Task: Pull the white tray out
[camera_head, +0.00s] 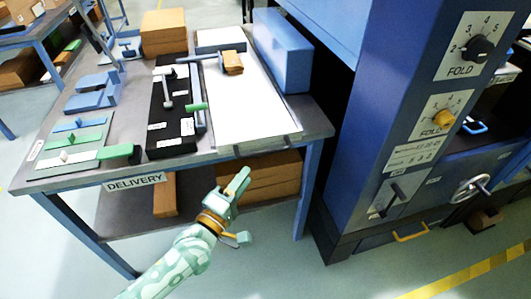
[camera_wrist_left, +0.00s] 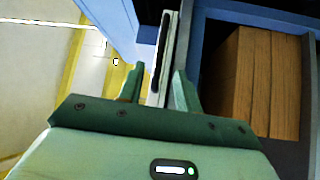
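The white tray (camera_head: 250,108) lies flat on the grey delivery table (camera_head: 318,122), with small dark fittings at its front edge. A brown block (camera_head: 232,62) and part of a grey tool lie at its far left. My left gripper (camera_head: 244,206) is open and empty in front of the table, below the tray's front edge in the head view. In the left wrist view its two fingers (camera_wrist_left: 158,90) stand apart, with a pale edge with a dark slot (camera_wrist_left: 165,50) beyond them. I cannot tell if that edge is the tray's. My right gripper is not in view.
A black board (camera_head: 172,108) with tools sits left of the tray. Blue and green pieces (camera_head: 75,140) lie further left. A blue box (camera_head: 282,52) stands at the back right. A blue machine (camera_head: 385,130) stands right of the table.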

